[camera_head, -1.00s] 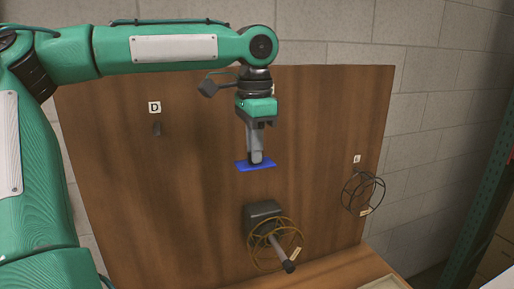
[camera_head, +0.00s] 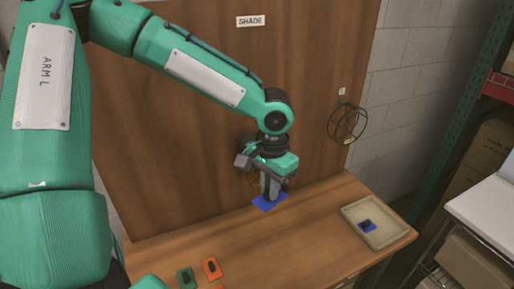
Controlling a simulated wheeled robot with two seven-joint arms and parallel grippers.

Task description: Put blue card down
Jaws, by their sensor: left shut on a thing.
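The blue card (camera_head: 267,203) is a flat blue piece low over the back of the wooden table, near the upright board. My left gripper (camera_head: 270,194) points down and is shut on the card from above. I cannot tell whether the card touches the table. A smaller blue piece (camera_head: 367,225) with a dark top lies in the beige tray (camera_head: 391,239) at the right. My right gripper is not in view.
Orange (camera_head: 212,268) and green (camera_head: 186,278) pieces lie at the table's front. A black wire frame (camera_head: 347,122) hangs on the wooden board (camera_head: 180,150). The tabletop (camera_head: 310,232) between card and tray is clear. A metal rack stands at the right.

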